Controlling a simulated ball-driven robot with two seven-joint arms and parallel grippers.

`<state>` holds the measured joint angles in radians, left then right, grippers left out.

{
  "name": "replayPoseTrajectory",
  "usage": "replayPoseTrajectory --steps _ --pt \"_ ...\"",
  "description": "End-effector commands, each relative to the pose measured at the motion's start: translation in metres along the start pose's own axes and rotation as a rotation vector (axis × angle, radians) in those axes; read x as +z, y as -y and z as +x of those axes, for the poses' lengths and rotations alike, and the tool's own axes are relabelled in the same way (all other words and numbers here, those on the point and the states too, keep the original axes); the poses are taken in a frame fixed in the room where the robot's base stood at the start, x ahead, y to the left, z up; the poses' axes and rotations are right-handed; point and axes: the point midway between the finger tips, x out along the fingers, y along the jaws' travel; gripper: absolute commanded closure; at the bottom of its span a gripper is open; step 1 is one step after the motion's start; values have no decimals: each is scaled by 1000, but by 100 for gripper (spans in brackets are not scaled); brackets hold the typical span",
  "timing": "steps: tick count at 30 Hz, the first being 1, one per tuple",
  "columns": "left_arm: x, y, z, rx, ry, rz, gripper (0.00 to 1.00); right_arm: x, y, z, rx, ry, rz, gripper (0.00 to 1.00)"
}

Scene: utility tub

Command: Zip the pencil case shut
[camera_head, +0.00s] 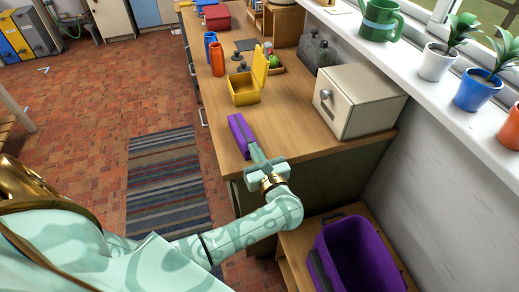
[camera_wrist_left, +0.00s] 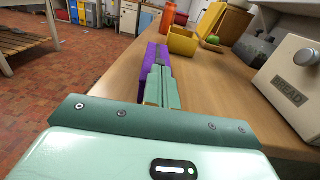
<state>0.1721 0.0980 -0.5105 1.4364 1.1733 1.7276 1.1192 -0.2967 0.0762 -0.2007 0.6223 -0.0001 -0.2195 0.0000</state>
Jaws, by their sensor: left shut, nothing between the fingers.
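The purple pencil case (camera_head: 238,130) lies near the left edge of the wooden counter, long and narrow. It also shows in the left wrist view (camera_wrist_left: 149,56), straight ahead and partly hidden by my fingers. My left gripper (camera_head: 253,149) is at the near end of the case, with its fingers shut and nothing between them. In the left wrist view the fingertips (camera_wrist_left: 159,64) overlap the case; I cannot tell whether they touch it. The zip and its pull are too small to make out. My right gripper is not in view.
An open yellow box (camera_head: 244,91) stands beyond the case, with orange (camera_head: 217,61) and blue (camera_head: 209,44) cups behind it. A cream bread bin (camera_head: 355,101) stands to the right. The counter (camera_head: 292,140) between case and bin is clear. A purple tub (camera_head: 352,259) is below.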

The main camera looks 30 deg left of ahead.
Motion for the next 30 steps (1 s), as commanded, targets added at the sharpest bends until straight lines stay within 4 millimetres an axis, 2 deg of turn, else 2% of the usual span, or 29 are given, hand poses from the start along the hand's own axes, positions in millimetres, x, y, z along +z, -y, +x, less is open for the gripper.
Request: replayPoseTrajectory --steps 11,20,30 --pt "-1 -1 2 0 -1 0 100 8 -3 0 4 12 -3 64" --pt "-3 0 43 1 0 0 100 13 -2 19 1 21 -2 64" --pt "0 0 46 0 0 -1 100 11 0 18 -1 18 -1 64"
